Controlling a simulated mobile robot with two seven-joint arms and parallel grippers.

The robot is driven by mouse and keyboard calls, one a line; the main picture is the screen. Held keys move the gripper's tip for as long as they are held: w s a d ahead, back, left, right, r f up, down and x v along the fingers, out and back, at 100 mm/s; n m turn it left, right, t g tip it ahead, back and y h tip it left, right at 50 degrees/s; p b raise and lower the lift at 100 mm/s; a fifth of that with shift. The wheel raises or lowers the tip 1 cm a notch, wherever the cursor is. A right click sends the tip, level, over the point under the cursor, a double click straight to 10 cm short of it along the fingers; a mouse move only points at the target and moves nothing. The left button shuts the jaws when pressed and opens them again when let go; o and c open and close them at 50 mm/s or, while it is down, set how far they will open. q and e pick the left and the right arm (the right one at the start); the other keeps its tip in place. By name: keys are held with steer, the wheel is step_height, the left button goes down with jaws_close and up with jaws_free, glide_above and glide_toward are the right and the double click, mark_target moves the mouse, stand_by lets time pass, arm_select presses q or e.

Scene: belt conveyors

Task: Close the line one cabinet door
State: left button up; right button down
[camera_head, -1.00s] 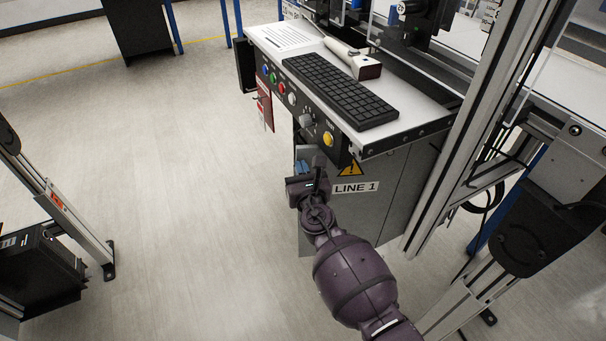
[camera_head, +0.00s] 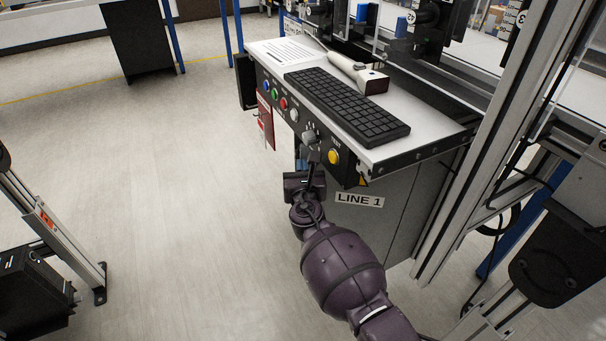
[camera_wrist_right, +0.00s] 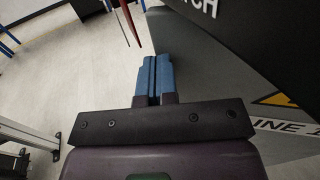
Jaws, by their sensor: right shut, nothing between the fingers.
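The line one cabinet (camera_head: 400,205) is grey and stands under the control desk. Its front door (camera_head: 345,235) carries a white "LINE 1" label (camera_head: 359,200); a warning triangle above it is mostly hidden by the panel. I cannot tell whether the door is flush or slightly ajar, as my right arm covers part of it. My right gripper (camera_head: 303,165) is at the upper left of the door, just below the control panel. In the wrist view its blue fingers (camera_wrist_right: 155,76) are together and empty, over the grey door's edge. My left gripper is not in view.
The control panel (camera_head: 320,145) with buttons and a selector overhangs the door. A red tag (camera_head: 266,122) hangs at its left. A keyboard (camera_head: 345,105) and a scanner (camera_head: 358,72) lie on the desk. A metal post (camera_head: 490,150) stands at right.

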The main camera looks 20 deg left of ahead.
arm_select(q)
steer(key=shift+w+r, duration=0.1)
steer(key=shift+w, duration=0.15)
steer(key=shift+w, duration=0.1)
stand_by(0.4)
